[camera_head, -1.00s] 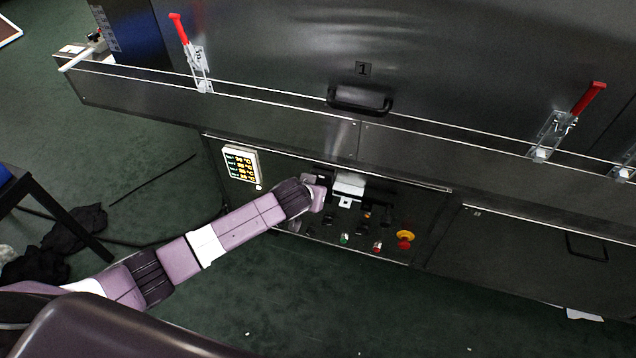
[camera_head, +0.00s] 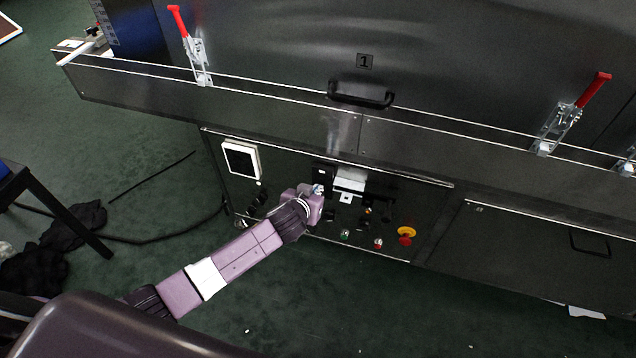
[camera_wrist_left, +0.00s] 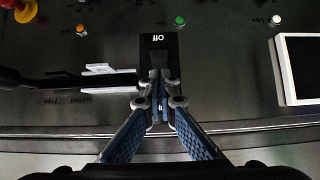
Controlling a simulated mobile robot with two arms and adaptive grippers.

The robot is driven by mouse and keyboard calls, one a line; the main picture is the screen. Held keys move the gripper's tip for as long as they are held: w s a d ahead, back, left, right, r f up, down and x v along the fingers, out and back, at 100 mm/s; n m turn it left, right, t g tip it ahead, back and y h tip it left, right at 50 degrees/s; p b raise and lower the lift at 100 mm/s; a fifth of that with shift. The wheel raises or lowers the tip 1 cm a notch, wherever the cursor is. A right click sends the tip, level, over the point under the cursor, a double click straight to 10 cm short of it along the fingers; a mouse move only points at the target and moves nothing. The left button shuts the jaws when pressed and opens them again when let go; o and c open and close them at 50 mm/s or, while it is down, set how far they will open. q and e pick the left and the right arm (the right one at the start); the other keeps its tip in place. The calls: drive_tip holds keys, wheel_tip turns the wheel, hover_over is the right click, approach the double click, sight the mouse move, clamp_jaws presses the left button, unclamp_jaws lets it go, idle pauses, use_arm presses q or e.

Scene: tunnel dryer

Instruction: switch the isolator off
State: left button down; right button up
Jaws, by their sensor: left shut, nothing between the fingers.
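The isolator (camera_wrist_left: 158,42) is a black plate on the control panel with a white "Off" label and a dark handle below it, in the left wrist view. In the head view its plate (camera_head: 323,172) shows just above my gripper. My left gripper (camera_wrist_left: 160,88) is shut with nothing held, its fingertips together in front of the isolator's handle and hiding part of it. I cannot tell whether they touch it. In the head view the gripper (camera_head: 318,189) is at the panel's middle, small and partly hidden by the wrist. My right gripper is not in view.
A white-framed display (camera_head: 241,159) is dark. A red and yellow emergency stop (camera_head: 406,235), a green button (camera_head: 344,234) and a red button (camera_head: 378,243) sit lower on the panel. A black bar handle (camera_wrist_left: 60,78) with white blocks is close beside the gripper. A ledge overhangs the panel.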

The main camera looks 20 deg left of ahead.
use_arm(q)
drive_tip(key=shift+w+r, duration=0.35)
drive_tip(key=shift+w, duration=0.3)
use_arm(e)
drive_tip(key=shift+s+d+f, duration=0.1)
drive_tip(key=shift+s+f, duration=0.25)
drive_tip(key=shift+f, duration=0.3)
use_arm(q)
drive_tip(key=v, duration=1.2)
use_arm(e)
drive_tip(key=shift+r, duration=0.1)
